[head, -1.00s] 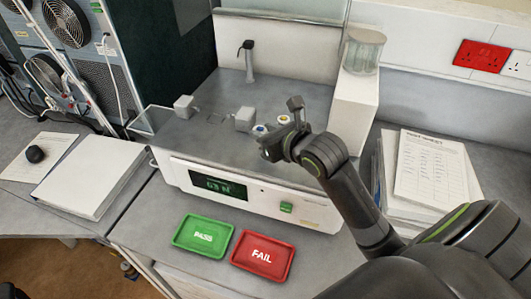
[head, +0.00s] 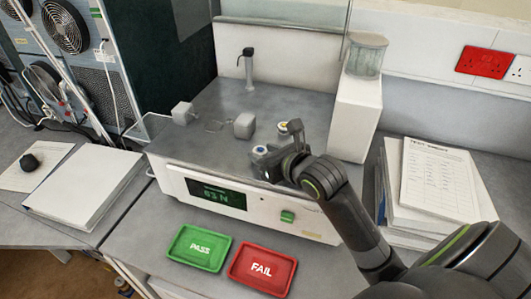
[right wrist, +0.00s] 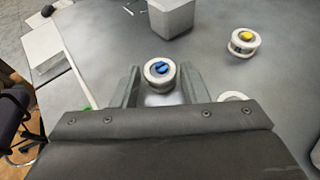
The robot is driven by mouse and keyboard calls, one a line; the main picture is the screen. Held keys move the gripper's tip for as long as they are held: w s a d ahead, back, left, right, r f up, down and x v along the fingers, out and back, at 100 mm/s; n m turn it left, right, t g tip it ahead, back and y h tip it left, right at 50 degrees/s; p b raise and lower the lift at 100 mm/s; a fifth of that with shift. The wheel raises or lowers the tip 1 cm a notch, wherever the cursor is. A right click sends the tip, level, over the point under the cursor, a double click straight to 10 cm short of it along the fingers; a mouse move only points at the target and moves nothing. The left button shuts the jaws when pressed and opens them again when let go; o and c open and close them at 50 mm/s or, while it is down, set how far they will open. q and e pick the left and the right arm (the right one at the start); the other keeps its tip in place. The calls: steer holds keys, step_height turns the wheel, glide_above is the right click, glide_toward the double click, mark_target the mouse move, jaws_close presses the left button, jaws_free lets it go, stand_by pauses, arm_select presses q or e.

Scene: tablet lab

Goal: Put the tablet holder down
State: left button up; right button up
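The tablet holder, a small round white cup with a blue tablet (right wrist: 159,69), sits between the two fingers of my right gripper (right wrist: 160,84) in the right wrist view. The fingers are close against its sides. In the head view the holder (head: 259,149) shows at the tip of my right gripper (head: 266,160), over the front part of the tester's grey top. I cannot tell whether its base touches that top. A second holder with a yellow tablet (right wrist: 243,38) stands apart on the top. Another white rim (right wrist: 234,97) is partly hidden by my gripper. My left gripper is not in view.
The tester (head: 165,172) has a lit display reading 63 N and a green button. Two grey blocks (head: 243,126) stand on its top. A green PASS tray (head: 199,262) and a red FAIL tray (head: 262,284) lie in front. Papers (head: 436,172) are stacked at right.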

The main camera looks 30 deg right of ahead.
steer(key=shift+o, duration=1.1)
steer(key=shift+r, duration=0.1)
steer(key=shift+r, duration=0.15)
steer(key=shift+v, duration=1.15)
steer(key=p+v, duration=0.1)
steer(key=v, duration=0.3)
steer(key=shift+r, duration=0.2)
steer(key=p+v, duration=0.3)
steer(key=p, duration=0.2)
steer(key=shift+r+p, duration=0.1)
steer(key=shift+p, duration=0.3)
steer(key=shift+p+v, duration=1.05)
steer(key=shift+v, duration=0.1)
steer(key=shift+s+f, duration=0.1)
steer(key=shift+f, duration=0.15)
